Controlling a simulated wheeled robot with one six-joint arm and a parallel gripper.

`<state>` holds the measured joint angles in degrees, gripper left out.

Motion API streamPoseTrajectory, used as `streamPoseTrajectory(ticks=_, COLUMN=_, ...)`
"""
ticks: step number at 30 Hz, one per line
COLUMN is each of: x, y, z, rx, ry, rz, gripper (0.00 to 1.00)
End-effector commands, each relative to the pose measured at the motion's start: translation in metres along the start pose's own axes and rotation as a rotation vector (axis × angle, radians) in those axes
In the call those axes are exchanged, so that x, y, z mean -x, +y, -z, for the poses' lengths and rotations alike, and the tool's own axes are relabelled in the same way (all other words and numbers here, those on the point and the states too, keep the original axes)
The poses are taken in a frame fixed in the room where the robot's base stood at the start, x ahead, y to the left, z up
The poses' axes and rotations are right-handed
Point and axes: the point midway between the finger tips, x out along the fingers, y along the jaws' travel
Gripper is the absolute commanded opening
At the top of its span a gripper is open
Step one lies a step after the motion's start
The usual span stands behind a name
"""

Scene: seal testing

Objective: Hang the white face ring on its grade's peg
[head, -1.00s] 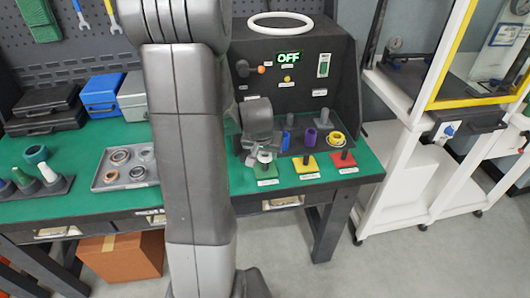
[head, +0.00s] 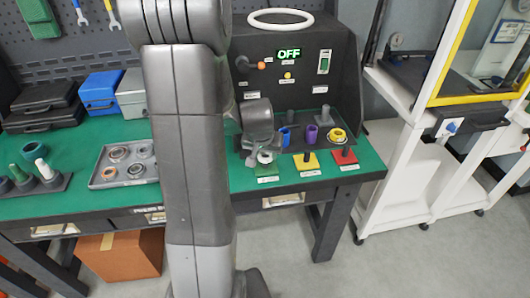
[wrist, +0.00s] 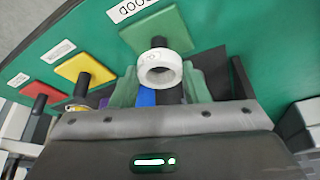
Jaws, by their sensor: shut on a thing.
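The white face ring (wrist: 160,71) is between the two green fingertips of my gripper (wrist: 160,88) in the wrist view. It also shows in the head view (head: 265,157). The green plate (wrist: 150,27) labelled "GOOD" carries a dark peg (wrist: 158,42). The ring covers the peg's upper part in the wrist view; I cannot tell whether the tip is inside the hole. In the head view, my gripper (head: 262,149) hangs over the green plate (head: 269,170). The yellow plate (head: 306,163) and red plate (head: 343,158), each with a dark peg, stand to its right.
Behind the plates stand a blue piece (head: 285,136), a purple piece (head: 310,134) and a yellow ringed piece (head: 338,136). The dark tester box (head: 300,85) reads OFF. A grey tray (head: 110,178) of rings lies left of my arm.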

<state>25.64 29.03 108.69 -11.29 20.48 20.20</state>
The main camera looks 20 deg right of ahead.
Motion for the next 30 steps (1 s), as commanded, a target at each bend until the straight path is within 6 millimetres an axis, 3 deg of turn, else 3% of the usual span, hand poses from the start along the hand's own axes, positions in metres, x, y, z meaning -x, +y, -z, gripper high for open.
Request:
streamPoseTrajectory(ticks=22, x=-0.0107, y=0.0, z=-0.0043, rx=0.0, ry=0.001, rz=0.0, gripper=0.14)
streamPoseTrajectory(ticks=23, x=-0.0094, y=0.0, z=-0.0037, rx=0.0, ry=0.001, rz=0.0, gripper=0.45)
streamPoseTrajectory(ticks=24, x=-0.0087, y=0.0, z=-0.0035, rx=0.0, ry=0.001, rz=0.0, gripper=0.53)
streamPoseTrajectory(ticks=26, x=-0.0087, y=0.0, z=-0.0035, rx=0.0, ry=0.0, rz=0.0, gripper=0.65)
streamPoseTrajectory(ticks=30, x=-0.0087, y=0.0, z=-0.0036, rx=0.0, ry=0.0, rz=0.0, gripper=0.67)
